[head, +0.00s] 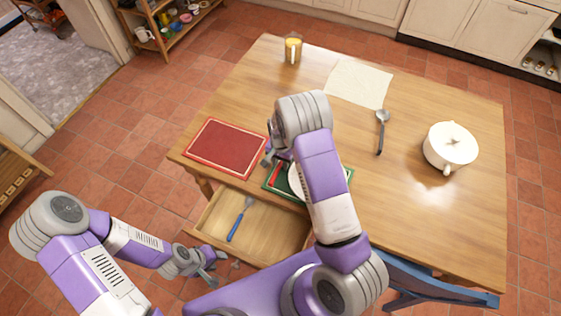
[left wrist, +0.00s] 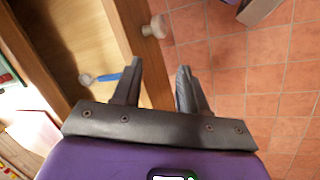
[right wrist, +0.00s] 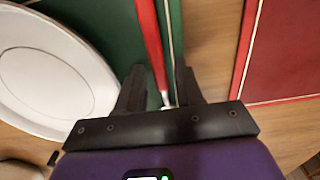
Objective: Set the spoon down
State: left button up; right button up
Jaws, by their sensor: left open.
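My right gripper (head: 268,157) is low over the green placemat's left side. Its fingers (right wrist: 160,75) are apart, with a red-handled utensil (right wrist: 152,45) between or below them; its metal end is mostly hidden.
A white plate (right wrist: 45,75) lies on the green placemat (right wrist: 118,25). A red placemat (head: 227,147) is to its left. A white lidded pot (head: 450,147), a pale cloth (head: 357,84) and a candle glass (head: 293,49) stand farther off. The drawer (head: 268,235) juts out; a blue chair (head: 430,280) is at right.

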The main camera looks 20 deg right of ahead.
aim_at(281, 164)
jog(key=shift+r, duration=0.1)
jog(key=shift+r, duration=0.3)
notch_tip(281, 164, up, 12)
jog(key=shift+f+p, duration=0.2)
jog(key=shift+p, duration=0.75)
